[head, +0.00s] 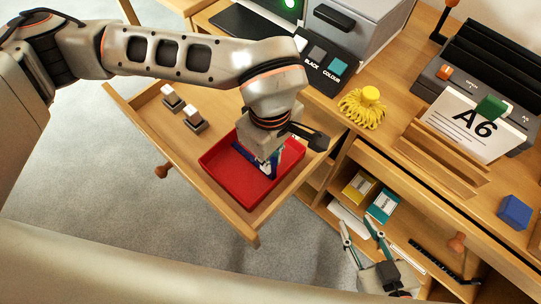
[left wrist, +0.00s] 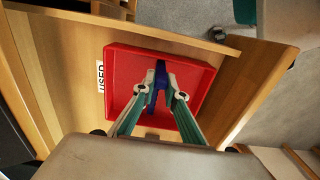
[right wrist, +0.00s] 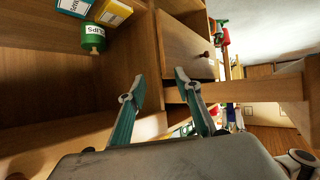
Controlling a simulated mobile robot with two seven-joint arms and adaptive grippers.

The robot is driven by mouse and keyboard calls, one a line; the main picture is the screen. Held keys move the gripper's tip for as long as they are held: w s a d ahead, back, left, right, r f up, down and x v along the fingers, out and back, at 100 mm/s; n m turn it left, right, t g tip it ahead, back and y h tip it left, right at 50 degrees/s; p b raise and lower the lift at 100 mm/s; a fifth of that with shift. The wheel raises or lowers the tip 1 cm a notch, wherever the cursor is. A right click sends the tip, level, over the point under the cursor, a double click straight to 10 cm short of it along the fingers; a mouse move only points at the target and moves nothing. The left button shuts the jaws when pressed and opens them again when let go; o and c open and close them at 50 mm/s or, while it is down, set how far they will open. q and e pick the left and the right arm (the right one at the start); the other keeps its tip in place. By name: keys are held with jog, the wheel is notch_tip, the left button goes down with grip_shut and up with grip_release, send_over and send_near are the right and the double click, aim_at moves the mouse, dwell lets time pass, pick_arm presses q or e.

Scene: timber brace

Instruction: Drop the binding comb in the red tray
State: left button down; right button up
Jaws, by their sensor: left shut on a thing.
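The red tray (head: 212,163) sits in the pulled-out wooden drawer; it also shows in the left wrist view (left wrist: 122,62). My left gripper (head: 268,168) points down into the tray area, shut on a narrow blue piece (left wrist: 157,88), which I take to be the binding comb. The piece is over the tray floor; I cannot tell whether it touches it. In the head view my gripper partly hides it. My right gripper (head: 362,232) is open and empty by the lower shelves at right; its spread fingers show in the right wrist view (right wrist: 160,88).
Two small stamps (head: 182,107) stand in the drawer left of the tray. A black toothed strip (head: 431,262) lies in the lower right compartment.

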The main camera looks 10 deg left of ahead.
pick_arm(q)
jog(key=shift+f, duration=0.15)
